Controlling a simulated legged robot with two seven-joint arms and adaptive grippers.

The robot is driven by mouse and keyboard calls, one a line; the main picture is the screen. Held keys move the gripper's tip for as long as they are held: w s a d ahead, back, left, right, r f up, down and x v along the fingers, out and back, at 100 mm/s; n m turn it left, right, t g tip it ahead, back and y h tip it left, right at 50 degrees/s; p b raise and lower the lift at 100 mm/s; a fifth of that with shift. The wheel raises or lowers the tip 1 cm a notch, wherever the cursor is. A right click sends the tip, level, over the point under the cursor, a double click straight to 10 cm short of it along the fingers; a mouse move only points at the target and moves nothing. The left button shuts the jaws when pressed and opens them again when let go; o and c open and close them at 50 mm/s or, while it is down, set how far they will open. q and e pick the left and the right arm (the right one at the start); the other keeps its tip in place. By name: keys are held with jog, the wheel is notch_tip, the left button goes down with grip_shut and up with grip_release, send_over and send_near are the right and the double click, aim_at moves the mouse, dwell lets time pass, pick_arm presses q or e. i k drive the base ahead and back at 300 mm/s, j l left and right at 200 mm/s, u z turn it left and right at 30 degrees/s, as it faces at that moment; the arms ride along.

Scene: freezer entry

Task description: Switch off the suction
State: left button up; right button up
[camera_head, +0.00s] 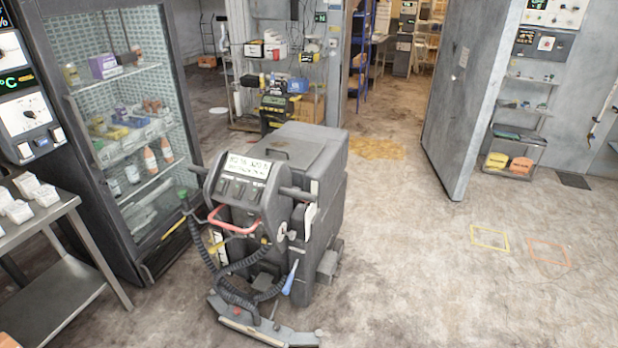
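A grey floor-cleaning machine (310,165) stands on the floor in the middle of the view. Its control panel (243,180) faces me, with a white label (248,166) on top and a row of dark switches (238,190) below it. The switch positions and the label's text are too small to read. A red bar (232,226) sits under the panel, and a black coiled hose (213,262) hangs at the left. A wide squeegee foot (265,332) is at the floor. Neither of my grippers shows in this view.
A glass-door fridge (130,130) with stocked shelves stands close to the machine's left. A metal table (60,285) is at the lower left. A thick grey door (470,95) stands open at the right. The floor in front and right is largely clear, with yellow (489,238) and orange floor markings (549,253).

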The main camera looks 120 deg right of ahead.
aim_at(237, 187)
jog(key=z, duration=3.5)
